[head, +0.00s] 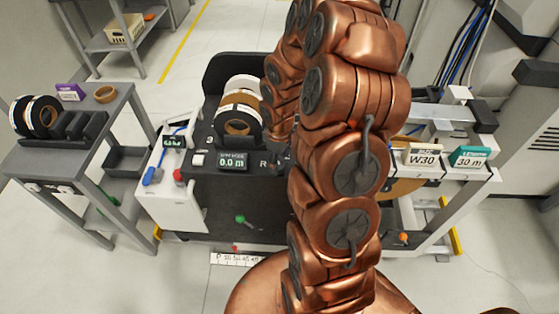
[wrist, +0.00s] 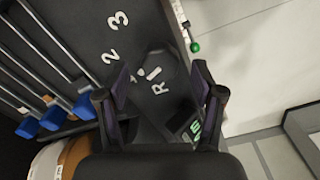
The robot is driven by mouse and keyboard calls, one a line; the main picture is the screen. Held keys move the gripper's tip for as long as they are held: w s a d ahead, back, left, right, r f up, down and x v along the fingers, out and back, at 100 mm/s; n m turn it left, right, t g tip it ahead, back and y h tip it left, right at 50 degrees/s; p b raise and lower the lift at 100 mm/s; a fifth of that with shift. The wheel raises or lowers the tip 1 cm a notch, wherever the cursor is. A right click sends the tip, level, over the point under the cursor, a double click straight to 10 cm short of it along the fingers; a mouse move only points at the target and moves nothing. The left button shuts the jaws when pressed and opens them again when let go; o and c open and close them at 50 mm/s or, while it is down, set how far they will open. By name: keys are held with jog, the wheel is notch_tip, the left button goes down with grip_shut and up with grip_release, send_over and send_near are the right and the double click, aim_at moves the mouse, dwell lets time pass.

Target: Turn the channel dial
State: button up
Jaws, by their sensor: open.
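The channel dial (wrist: 157,57) seems to be the dark rounded knob on the black panel in the wrist view, hard to tell from the black around it. White marks R, 1, 2 and 3 stand on the panel near it. I cannot tell which mark it points to. My gripper (wrist: 160,82) is open, its two dark fingers apart on either side of the R and 1 marks, with nothing held between them. Whether a finger touches the dial is unclear. In the head view my copper arm hides most of the gripper and the dial; the panel's R mark shows beside the arm.
A display reading 0.0 m (head: 233,162) is on the black machine, below a tape roll (head: 238,118). A white unit (head: 172,180) and a grey shelf with rolls (head: 68,153) stand left. W30 (head: 423,158) and 30 m (head: 469,158) blocks sit right. Blue-ended rods (wrist: 53,117) lie left of my gripper.

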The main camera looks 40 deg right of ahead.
jog(key=shift+f, duration=0.8)
jog(key=c, duration=1.2)
jog(key=shift+o, duration=0.2)
